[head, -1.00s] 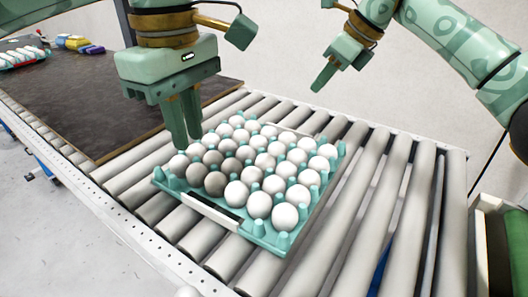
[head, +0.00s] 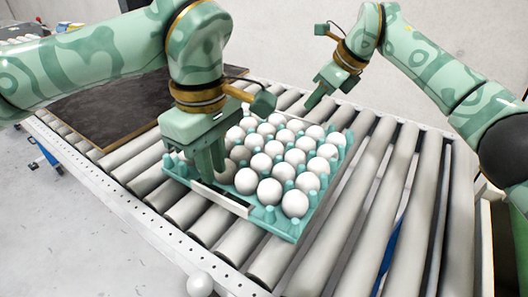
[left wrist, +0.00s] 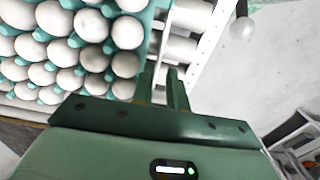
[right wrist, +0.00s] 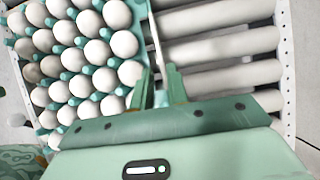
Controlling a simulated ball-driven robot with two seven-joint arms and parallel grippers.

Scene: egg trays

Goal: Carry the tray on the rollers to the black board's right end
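The teal tray (head: 267,226), filled with rows of white and greyish eggs, sits on the rollers. The black board (head: 105,115) lies behind it to the left, partly hidden by my left arm. My left gripper (head: 208,172) points down at the tray's near left side. In the left wrist view its fingers (left wrist: 163,75) are apart at the tray's edge (left wrist: 150,42); contact is unclear. My right gripper (head: 309,106) is over the tray's far side. In the right wrist view its fingers (right wrist: 157,76) are apart, with the tray's edge showing between them.
The conveyor's rollers (head: 375,190) are free to the right of the tray. A white metal rail (head: 150,225) runs along the near side, with a white knob (head: 200,284) beside it. Colored items at the far left are mostly hidden by my left arm.

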